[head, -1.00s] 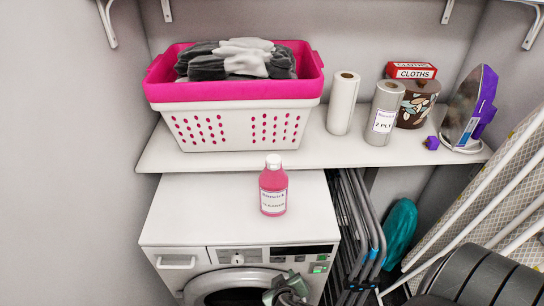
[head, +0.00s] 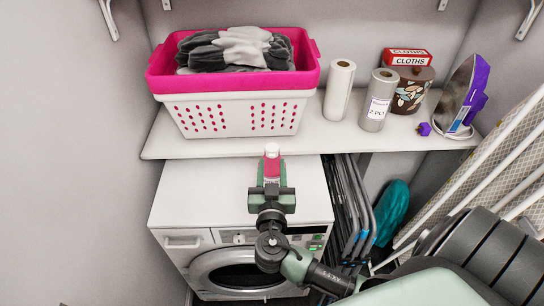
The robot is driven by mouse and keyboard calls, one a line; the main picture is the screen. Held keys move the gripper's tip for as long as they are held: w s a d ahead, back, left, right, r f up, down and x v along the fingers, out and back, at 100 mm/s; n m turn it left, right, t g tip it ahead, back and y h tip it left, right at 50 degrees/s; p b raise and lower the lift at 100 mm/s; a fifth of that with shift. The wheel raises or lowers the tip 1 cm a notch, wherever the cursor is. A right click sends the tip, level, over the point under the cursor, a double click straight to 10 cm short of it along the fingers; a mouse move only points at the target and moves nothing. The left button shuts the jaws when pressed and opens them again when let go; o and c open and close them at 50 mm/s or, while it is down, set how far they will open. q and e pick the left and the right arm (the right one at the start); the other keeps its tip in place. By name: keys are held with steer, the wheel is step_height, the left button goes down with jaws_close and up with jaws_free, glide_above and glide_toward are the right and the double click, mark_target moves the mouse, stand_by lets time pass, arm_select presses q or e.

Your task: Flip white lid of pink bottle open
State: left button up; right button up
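The pink bottle (head: 271,168) stands upright on top of the white dryer, near the shelf's front edge. Its white lid (head: 272,149) shows above my gripper and looks shut. My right gripper (head: 271,171) reaches up from below in the head view, with its two greenish fingers parted. Pink shows between the fingers. The gripper hides the bottle's lower part and most of its label. I cannot tell whether the fingers touch the bottle. My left gripper is not in view.
A pink and white laundry basket (head: 236,84) with grey cloths sits on the shelf (head: 310,140) behind. Paper rolls (head: 379,100), a cloths box (head: 409,58) and an iron (head: 460,100) stand to the right. A folded rack (head: 352,205) is beside the dryer (head: 180,205).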

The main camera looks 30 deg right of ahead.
mark_target(272, 150)
steer(key=shift+p+x, duration=0.3)
steer(key=shift+x, duration=0.9)
steer(key=shift+c, duration=0.4)
jaws_close()
